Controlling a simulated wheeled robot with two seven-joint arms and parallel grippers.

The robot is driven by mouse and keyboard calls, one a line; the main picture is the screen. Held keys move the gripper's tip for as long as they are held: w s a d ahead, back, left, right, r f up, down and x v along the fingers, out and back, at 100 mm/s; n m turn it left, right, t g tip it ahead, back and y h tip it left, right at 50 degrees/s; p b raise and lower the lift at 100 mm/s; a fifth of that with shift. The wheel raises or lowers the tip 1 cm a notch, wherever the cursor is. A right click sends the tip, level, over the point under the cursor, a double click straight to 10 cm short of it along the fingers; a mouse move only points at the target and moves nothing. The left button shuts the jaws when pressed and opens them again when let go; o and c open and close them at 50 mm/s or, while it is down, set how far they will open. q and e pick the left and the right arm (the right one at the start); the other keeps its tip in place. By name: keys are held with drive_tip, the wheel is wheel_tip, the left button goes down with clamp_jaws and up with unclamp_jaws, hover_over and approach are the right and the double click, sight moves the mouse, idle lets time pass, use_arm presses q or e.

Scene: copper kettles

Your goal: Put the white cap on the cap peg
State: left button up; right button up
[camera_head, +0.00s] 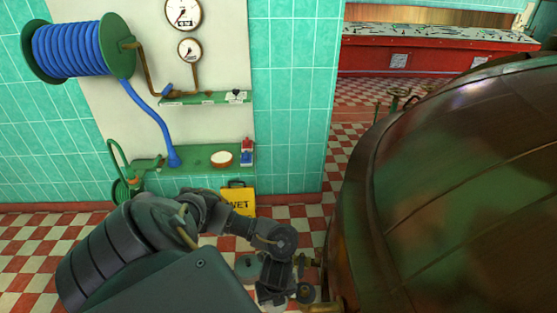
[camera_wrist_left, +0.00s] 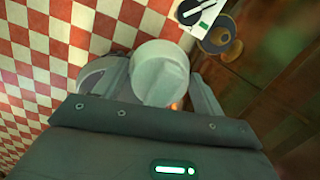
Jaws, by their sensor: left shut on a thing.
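In the left wrist view the white cap (camera_wrist_left: 160,72), a round whitish piece with a raised bar across its face, sits between my left gripper's fingers (camera_wrist_left: 161,88). The gripper is shut on it. In the head view my left gripper (camera_head: 277,290) is low at the bottom, beside the copper kettle, above the checkered floor. The cap cannot be made out there. I cannot pick out the cap peg for certain in either view. My right gripper is not in view.
The large copper kettle (camera_head: 465,170) fills the right. A green shelf (camera_head: 195,155) holds a white-topped round item (camera_head: 221,158).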

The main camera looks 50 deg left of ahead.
use_arm(q)
drive_tip(key=shift+w+d+r, duration=0.2)
drive_tip(key=shift+w+d, duration=0.1)
drive_tip(key=shift+w, duration=0.1)
drive_tip(key=w+d+r+n, duration=0.3)
drive_tip(key=w+d+r, duration=0.1)
drive_tip(key=w+d, duration=0.1)
drive_tip(key=shift+w+d, duration=0.25)
drive_tip(key=shift+w, duration=0.05)
drive_tip(key=w+d+r+n, duration=0.1)
drive_tip(key=r, duration=0.1)
drive_tip(key=w+d+r+n, duration=0.1)
drive_tip(key=w+d+r, duration=0.1)
drive_tip(key=w+d+r+n, duration=0.1)
drive_tip(key=r, duration=0.1)
drive_tip(key=shift+w+d+r+g, duration=0.2)
drive_tip(key=shift+d+r+g, duration=0.05)
drive_tip(key=shift+d+g, duration=0.05)
drive_tip(key=w+r+n, duration=0.1)
drive_tip(key=r+n, duration=0.2)
drive_tip(key=r, duration=0.3)
drive_tip(key=w+r+n, duration=0.1)
drive_tip(key=r+n, duration=0.3)
drive_tip(key=r, duration=0.2)
drive_tip(key=w+d+r+n+g, duration=0.1)
drive_tip(key=r+n, duration=0.3)
drive_tip(key=r, duration=0.3)
drive_tip(key=shift+w+h, duration=0.3)
drive_tip(key=shift+w, duration=0.05)
